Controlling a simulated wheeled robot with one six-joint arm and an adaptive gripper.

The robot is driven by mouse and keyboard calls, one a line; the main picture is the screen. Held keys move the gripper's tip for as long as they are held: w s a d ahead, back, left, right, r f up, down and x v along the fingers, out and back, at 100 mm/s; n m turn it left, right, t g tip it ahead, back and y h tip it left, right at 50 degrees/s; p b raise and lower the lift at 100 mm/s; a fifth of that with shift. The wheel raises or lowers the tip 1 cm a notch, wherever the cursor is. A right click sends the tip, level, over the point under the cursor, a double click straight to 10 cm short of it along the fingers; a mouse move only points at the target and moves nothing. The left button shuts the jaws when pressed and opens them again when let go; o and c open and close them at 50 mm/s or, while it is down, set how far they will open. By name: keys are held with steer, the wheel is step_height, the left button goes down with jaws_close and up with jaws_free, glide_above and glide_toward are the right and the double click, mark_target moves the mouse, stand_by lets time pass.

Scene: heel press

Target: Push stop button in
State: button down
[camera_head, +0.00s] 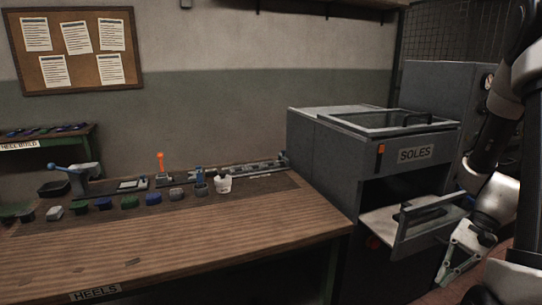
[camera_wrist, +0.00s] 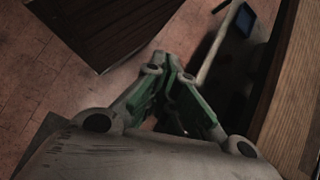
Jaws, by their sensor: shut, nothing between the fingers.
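My gripper (camera_head: 452,268) hangs at the lower right of the head view, in front of the SOLES machine and below its pulled-out drawer. It is shut and empty; its green-padded fingers meet in the wrist view (camera_wrist: 172,62). No part is labelled as a stop button. A small red part (camera_head: 373,242) sits low on the front of the grey SOLES machine (camera_head: 325,165), left of the drawer. An orange-red part (camera_head: 381,149) is on the upper front, left of the SOLES label. I cannot tell which is the stop button, or whether either is pushed in.
The drawer (camera_head: 440,224) sticks out of the machine near my gripper. A wooden bench (camera_head: 200,250) marked HEELS stands to the left with several coloured heel pieces, a white cup (camera_head: 223,184) and an orange-topped lever (camera_head: 160,160). The wrist view shows tiled floor (camera_wrist: 60,100).

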steer(key=s+a+r+n+t+h, duration=0.1)
steer(key=s+r+n+t+h, duration=0.1)
steer(key=r, duration=0.5)
steer(key=s+a+r+n+t+h, duration=0.2)
steer(key=r+n, duration=0.2)
steer(key=r, duration=0.4)
steer(key=s+a+r+n+t+h, duration=0.2)
steer(key=r+n+t+h, duration=0.1)
steer(key=r, duration=0.4)
steer(key=shift+r+n, duration=0.4)
steer(key=shift+n, duration=0.1)
